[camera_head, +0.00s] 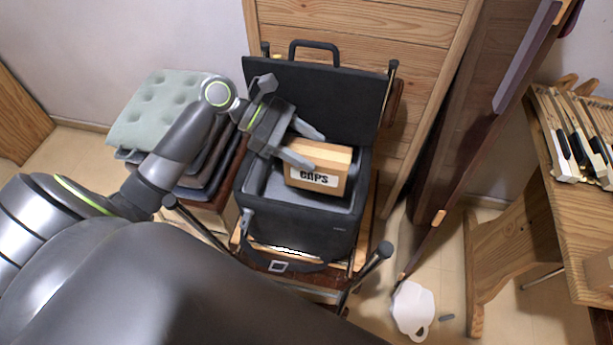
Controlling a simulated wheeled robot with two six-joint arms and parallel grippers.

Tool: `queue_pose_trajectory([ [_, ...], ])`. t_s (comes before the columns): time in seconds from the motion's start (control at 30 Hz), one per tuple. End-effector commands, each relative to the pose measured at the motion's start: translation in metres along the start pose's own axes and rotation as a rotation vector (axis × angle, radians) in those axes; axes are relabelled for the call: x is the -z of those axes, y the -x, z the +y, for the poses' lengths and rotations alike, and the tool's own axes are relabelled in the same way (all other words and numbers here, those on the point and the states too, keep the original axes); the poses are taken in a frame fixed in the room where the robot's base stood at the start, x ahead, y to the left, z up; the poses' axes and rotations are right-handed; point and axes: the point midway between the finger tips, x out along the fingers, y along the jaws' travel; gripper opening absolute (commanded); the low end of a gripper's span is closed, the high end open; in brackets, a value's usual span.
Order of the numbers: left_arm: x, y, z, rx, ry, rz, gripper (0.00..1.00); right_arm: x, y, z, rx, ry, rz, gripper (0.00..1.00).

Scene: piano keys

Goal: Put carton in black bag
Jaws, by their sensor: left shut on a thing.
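The carton (321,167) is a tan box with a white label reading "CAPS", in the middle of the camera_head view. It sits partly inside the opening of the black bag (300,213), tilted, with its top about level with the rim. The bag's lid, with a handle on top, stands open behind it. My left gripper (304,149) reaches in from the left and is shut on the carton's left end. The carton's underside is hidden, so I cannot tell whether it touches the bag's floor. My right gripper is not in view.
The bag stands on a wooden chair (364,257) with dark posts. Wooden panels (357,40) stand behind. A wooden table (577,219) with piano keys (574,130) is at right. A white mug-shaped piece (412,307) lies on the floor.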

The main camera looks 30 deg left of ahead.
Motion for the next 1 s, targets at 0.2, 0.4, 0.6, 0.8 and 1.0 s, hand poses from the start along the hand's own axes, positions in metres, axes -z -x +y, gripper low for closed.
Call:
queue_pose_trajectory([
  [0.2, 0.04, -0.023, 0.0, 0.001, 0.002, -0.003, 0.12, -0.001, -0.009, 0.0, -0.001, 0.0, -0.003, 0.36],
  [0.4, 0.055, -0.03, 0.0, 0.0, 0.002, -0.002, 0.12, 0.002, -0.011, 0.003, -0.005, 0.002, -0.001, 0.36],
  [0.6, 0.081, -0.044, 0.0, 0.0, 0.001, -0.002, 0.12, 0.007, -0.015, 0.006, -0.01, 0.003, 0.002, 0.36],
  [0.8, 0.085, -0.047, 0.0, 0.0, -0.001, -0.001, 0.12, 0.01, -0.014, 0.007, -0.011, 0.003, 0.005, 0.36],
  [1.0, 0.086, -0.047, 0.0, 0.0, -0.001, -0.002, 0.12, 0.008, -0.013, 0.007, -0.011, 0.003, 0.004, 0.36],
])
